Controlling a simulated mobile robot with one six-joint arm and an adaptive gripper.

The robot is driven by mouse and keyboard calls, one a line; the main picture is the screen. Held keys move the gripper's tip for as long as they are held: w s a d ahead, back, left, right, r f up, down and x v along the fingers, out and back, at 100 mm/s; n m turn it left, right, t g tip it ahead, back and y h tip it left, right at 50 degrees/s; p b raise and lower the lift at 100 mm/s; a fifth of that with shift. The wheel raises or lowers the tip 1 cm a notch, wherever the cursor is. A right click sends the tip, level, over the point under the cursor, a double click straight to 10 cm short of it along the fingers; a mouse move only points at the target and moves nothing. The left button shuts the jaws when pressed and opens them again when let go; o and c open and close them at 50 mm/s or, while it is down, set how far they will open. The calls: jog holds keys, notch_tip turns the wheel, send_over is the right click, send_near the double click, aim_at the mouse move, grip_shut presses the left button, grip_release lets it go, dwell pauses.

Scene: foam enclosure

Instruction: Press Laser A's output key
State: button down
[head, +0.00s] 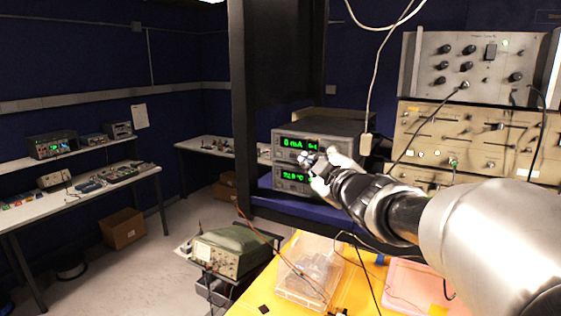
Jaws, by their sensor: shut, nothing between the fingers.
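Two stacked instruments with green digital displays stand on a blue shelf. The upper unit (345,133) reads about "0 mA"; the lower unit (283,190) shows a reading in °C. I cannot read a Laser A label or make out its output key. My gripper (307,158) is shut and empty, in front of the right part of these units near the gap between them. It hides part of both front panels, and I cannot tell whether its tips touch a panel.
A dark post (262,100) stands left of the units. A white cable with a plug (366,142) hangs at their right. Beige rack panels (480,60) stand further right. Below are a clear plastic box (308,270) on a yellow surface and a green oscilloscope (232,250).

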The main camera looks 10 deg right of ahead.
jog(key=shift+w+d, duration=0.1)
jog(key=shift+w, duration=0.05)
jog(key=shift+w+d, duration=0.2)
jog(key=shift+w, duration=0.05)
jog(key=shift+w+d+p, duration=0.1)
jog(key=shift+p, duration=0.2)
dwell(0.7)
jog(key=shift+w+d+f, duration=0.15)
jog(key=shift+w+d, duration=0.05)
dwell(0.5)
jog(key=shift+s+a+f, duration=0.1)
jog(key=shift+s, duration=0.05)
jog(key=shift+s+a+b, duration=0.45)
